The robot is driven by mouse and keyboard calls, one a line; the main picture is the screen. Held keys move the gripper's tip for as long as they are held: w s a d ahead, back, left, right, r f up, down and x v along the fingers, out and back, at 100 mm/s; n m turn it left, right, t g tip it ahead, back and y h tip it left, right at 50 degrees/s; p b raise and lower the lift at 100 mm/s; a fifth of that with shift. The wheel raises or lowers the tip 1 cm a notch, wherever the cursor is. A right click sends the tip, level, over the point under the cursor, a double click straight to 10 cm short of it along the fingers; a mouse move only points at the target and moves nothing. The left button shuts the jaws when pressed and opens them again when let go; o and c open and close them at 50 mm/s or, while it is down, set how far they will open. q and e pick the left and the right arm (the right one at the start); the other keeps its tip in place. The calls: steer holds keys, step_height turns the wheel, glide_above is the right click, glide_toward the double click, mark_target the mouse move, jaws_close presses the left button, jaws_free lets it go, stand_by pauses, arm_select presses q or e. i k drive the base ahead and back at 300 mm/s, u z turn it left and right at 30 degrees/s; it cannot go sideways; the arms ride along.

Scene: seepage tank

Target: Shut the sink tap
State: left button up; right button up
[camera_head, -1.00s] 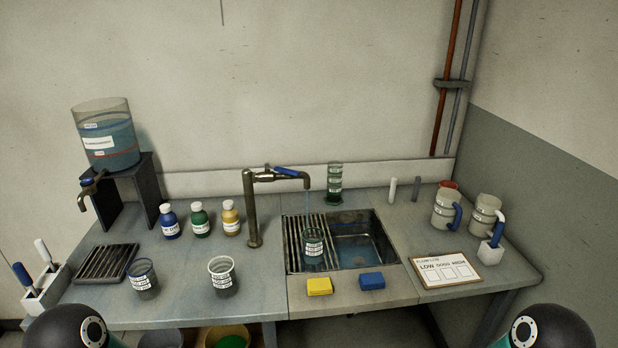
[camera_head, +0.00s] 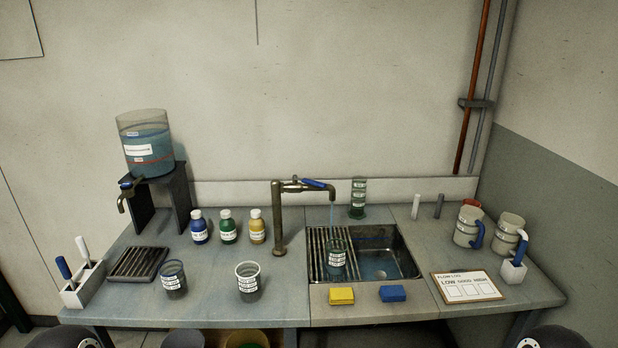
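The sink tap (camera_head: 279,220) is a bronze upright pipe with a spout reaching right over the sink (camera_head: 405,262). Its blue lever (camera_head: 314,183) lies along the top of the spout. A thin bluish stream of water (camera_head: 332,215) falls from the spout toward a labelled beaker (camera_head: 336,262) standing on the slatted rack (camera_head: 318,250) in the sink's left part. Some blue water shows in the basin. Neither gripper is in view; only dark rounded parts of my arms show at the bottom left and bottom right corners.
A water tank (camera_head: 146,150) with its own tap stands on a dark stand at left. Blue, green and yellow bottles (camera_head: 228,228) stand left of the sink tap. Two beakers (camera_head: 247,284) stand in front.

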mark_target(311, 182)
steer(key=i, duration=0.8)
steer(key=z, duration=1.9)
steer(key=i, duration=0.1)
steer(key=u, duration=2.8)
steer(key=k, duration=0.5)
steer(key=z, duration=0.2)
